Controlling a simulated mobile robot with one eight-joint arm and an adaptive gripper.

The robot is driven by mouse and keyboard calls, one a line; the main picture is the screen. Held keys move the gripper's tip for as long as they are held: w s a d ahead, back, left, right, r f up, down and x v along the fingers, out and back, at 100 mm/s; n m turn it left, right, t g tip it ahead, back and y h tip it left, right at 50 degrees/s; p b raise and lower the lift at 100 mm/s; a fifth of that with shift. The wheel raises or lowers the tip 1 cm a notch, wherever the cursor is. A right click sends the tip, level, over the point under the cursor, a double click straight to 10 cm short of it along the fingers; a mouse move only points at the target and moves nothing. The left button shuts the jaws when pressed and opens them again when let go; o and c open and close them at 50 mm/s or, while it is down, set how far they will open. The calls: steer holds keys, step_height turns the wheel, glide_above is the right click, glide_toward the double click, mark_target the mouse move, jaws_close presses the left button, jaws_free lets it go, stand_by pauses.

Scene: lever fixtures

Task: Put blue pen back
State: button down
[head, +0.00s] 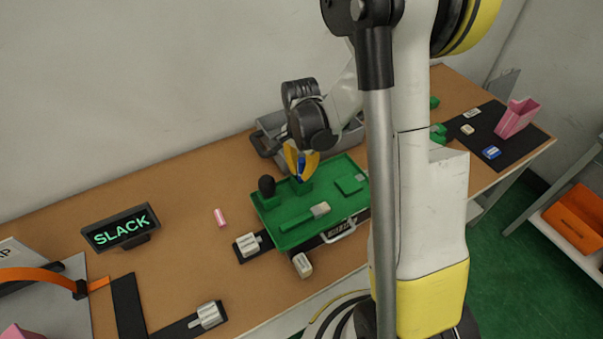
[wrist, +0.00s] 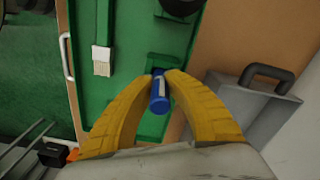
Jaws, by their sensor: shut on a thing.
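My gripper (head: 302,172) has its yellow fingers closed on the blue pen (wrist: 159,95). In the wrist view the gripper (wrist: 160,78) pinches the pen between its fingertips, and the pen's end faces the camera. The pen is above the back edge of the green tray (head: 280,232), over a green block-like holder (head: 305,187). I cannot tell whether the pen's lower end is inside the holder or above it.
A black knob (head: 266,185) stands on the tray left of my gripper, and a white-tipped handle (head: 320,209) lies nearer the front. A grey bin (head: 272,124) is behind. A pink cylinder (head: 220,217) and the SLACK sign (head: 121,229) are to the left.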

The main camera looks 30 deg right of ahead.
steer(key=shift+f, duration=0.15)
steer(key=shift+f, duration=0.15)
steer(key=c, duration=1.4)
jaws_free()
